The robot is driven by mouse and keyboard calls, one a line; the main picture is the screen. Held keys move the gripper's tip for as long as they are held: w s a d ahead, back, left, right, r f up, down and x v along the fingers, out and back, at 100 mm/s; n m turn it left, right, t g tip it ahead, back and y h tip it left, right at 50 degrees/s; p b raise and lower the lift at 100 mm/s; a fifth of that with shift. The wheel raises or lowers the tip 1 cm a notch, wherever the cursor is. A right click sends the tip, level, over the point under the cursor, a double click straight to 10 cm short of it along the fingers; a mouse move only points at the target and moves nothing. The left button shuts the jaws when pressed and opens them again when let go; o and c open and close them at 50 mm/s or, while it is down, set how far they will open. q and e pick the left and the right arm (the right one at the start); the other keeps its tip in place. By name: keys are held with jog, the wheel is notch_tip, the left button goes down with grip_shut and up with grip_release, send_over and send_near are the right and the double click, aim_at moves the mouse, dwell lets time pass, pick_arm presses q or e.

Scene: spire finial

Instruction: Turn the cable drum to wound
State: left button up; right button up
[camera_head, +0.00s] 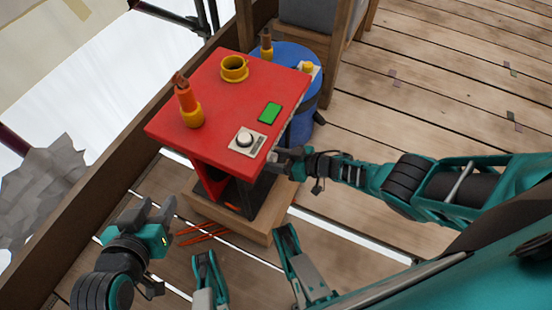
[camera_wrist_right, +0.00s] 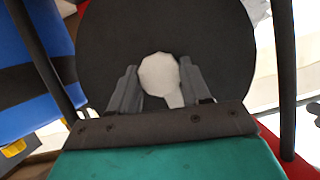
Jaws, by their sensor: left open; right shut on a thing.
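In the right wrist view a large black disc (camera_wrist_right: 215,40), which looks like the flange of the cable drum, fills the middle. A pale round knob with a short stem (camera_wrist_right: 160,76) stands before it. My right gripper (camera_wrist_right: 158,88) has a finger on each side of this knob and is shut on it. In the head view my right gripper (camera_head: 284,158) reaches in from the right to the side of the red-topped stand (camera_head: 228,98), below its top. The drum itself is hard to make out there. My left gripper (camera_head: 151,212) is open and empty, left of the stand.
On the stand are an orange bottle (camera_head: 187,98), a yellow cup (camera_head: 234,67), a dial (camera_head: 245,139) and a green pad (camera_head: 270,112). A blue barrel (camera_head: 313,89) stands behind. Orange rods (camera_head: 202,236) lie on the planks. The floor at right is mostly clear.

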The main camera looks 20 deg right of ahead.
jog(key=shift+c, duration=1.4)
grip_shut()
jog(key=shift+s+a+n+t+h, duration=0.1)
jog(key=shift+n+t+h, duration=0.25)
jog(key=shift+n, duration=0.35)
jog(key=shift+n+t+h, duration=0.75)
jog(key=shift+n, duration=0.85)
